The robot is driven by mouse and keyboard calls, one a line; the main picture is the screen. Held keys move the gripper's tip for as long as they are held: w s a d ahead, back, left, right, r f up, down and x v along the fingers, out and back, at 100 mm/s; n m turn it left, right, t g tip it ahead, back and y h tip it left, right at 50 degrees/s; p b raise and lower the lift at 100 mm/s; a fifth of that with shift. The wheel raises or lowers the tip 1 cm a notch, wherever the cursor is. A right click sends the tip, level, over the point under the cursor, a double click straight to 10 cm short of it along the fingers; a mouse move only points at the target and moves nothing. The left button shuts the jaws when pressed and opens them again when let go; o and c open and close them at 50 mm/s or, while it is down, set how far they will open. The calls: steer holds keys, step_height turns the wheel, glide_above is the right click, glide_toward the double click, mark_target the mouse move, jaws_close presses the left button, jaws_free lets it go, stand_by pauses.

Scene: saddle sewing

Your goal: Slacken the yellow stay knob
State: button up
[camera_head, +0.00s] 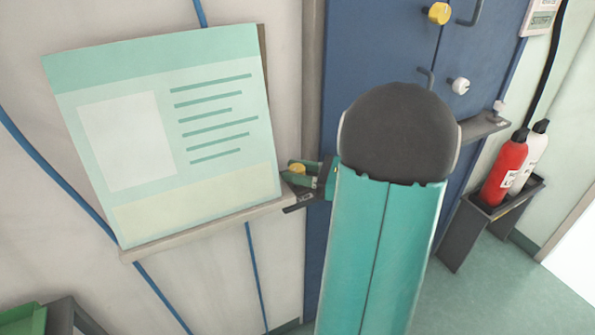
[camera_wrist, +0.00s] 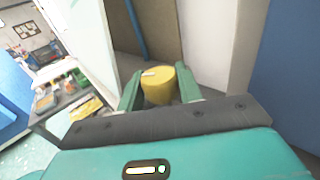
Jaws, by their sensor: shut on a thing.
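A small yellow knob (camera_head: 297,168) sits at the right end of the ledge under the tilted board, beside the blue cabinet. In the wrist view it is a short round yellow knob (camera_wrist: 158,88) with a pale mark on its top. My gripper (camera_head: 293,171) reaches it from the right, with one green finger on each side. In the wrist view my gripper (camera_wrist: 159,84) is shut on the yellow knob. My arm hides part of the cabinet. A second yellow knob (camera_head: 438,13) is high on the cabinet, apart from my gripper.
The tilted board (camera_head: 150,140) rests on a pale ledge (camera_head: 205,228) to the left. The blue cabinet (camera_head: 385,50) has a white knob (camera_head: 460,86) and handles. Red and white extinguishers (camera_head: 505,168) stand in a dark stand at right. Open green floor lies at lower right.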

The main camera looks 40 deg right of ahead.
steer(key=shift+w+a+n+g+y, duration=0.1)
steer(key=shift+n+g+y, duration=0.35)
steer(key=shift+y, duration=0.25)
steer(key=shift+n, duration=0.25)
steer(key=o, duration=1)
steer(key=shift+w, duration=0.1)
steer(key=v, duration=1.4)
